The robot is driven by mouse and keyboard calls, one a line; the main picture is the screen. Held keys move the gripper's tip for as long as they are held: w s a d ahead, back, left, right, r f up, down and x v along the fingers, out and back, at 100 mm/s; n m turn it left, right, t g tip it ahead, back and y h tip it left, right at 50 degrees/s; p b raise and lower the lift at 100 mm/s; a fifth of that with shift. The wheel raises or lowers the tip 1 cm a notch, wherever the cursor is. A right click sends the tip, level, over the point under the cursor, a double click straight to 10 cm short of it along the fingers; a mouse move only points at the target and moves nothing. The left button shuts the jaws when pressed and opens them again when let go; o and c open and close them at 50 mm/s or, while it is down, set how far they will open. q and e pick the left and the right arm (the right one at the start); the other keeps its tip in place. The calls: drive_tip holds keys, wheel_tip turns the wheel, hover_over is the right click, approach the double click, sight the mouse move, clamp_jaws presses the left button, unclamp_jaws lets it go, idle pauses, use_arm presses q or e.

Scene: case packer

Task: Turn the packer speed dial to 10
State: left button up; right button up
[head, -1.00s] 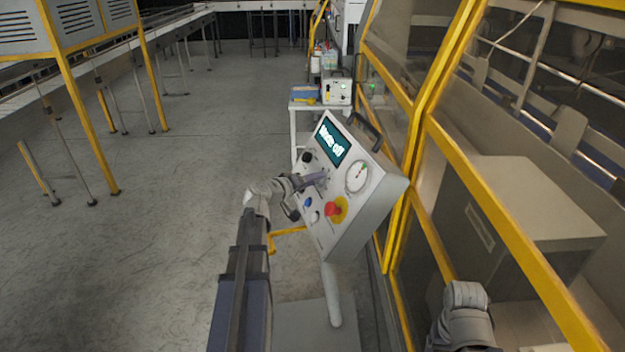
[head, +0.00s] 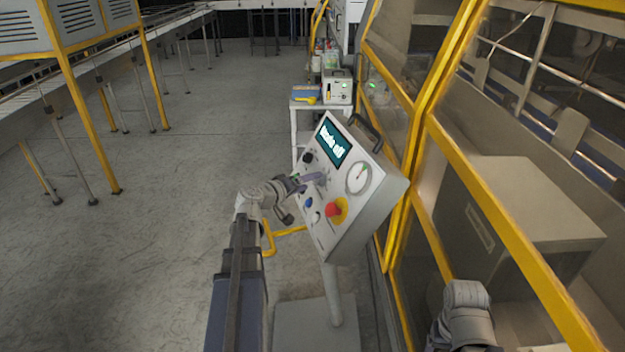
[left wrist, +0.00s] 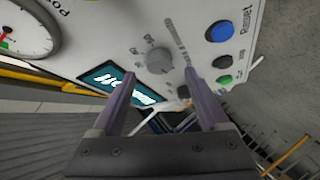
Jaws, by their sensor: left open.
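The slanted grey control panel (head: 352,222) stands on a post in the head view. In the left wrist view a round grey knob (left wrist: 158,60) with small marks around it sits on the panel. I cannot read which one is the speed dial. My left gripper (left wrist: 157,82) is open, its fingertips at either side of the grey knob; contact is unclear.
The panel has a lit display (head: 332,141), a gauge (head: 358,177), a red emergency button (head: 333,209) and a blue button (head: 308,202). A yellow-framed machine (head: 432,140) stands close on the right. A small white table (head: 297,107) is behind.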

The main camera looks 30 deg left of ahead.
use_arm(q)
drive_tip(key=p+v, duration=0.1)
drive_tip(key=v, duration=0.4)
drive_tip(key=shift+s, duration=0.1)
idle(0.5)
